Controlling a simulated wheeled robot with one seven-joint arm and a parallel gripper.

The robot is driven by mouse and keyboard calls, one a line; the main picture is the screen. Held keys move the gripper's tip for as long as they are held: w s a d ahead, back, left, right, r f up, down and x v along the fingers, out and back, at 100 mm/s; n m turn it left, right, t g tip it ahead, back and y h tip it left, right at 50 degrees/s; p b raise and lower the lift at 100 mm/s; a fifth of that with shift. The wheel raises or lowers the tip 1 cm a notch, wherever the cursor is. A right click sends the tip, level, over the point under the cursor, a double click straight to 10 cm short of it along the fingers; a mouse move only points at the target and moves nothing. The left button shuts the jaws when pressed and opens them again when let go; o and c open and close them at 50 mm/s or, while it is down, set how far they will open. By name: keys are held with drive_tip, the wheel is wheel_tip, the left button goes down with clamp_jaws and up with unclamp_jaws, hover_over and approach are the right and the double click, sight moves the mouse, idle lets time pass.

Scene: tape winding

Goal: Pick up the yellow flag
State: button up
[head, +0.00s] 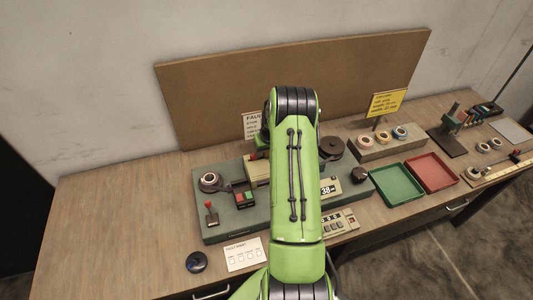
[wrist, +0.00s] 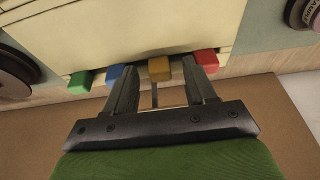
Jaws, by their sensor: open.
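In the wrist view, the yellow flag (wrist: 159,69) is a small ochre-yellow block at the edge of a cream box (wrist: 150,28). A thin dark strip shows below it. It is in a row with a green flag (wrist: 80,82), a blue flag (wrist: 115,74) and a red flag (wrist: 206,61). My gripper (wrist: 158,78) is open, its two dark fingers on either side of the yellow flag. The left finger is close to the blue flag and the right one to the red flag. I cannot tell whether they touch. In the head view my arm hides my gripper and the yellow flag.
In the head view, a green-grey machine base (head: 222,222) stands on the wooden table (head: 110,215), with a brown board (head: 220,90) behind. Green (head: 398,184) and red (head: 432,173) trays lie to the right. The table's left side is clear.

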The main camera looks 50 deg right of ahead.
drive_tip(key=shift+w+f, duration=0.1)
drive_tip(key=shift+f, duration=0.05)
drive_tip(key=shift+c, duration=0.6)
clamp_jaws()
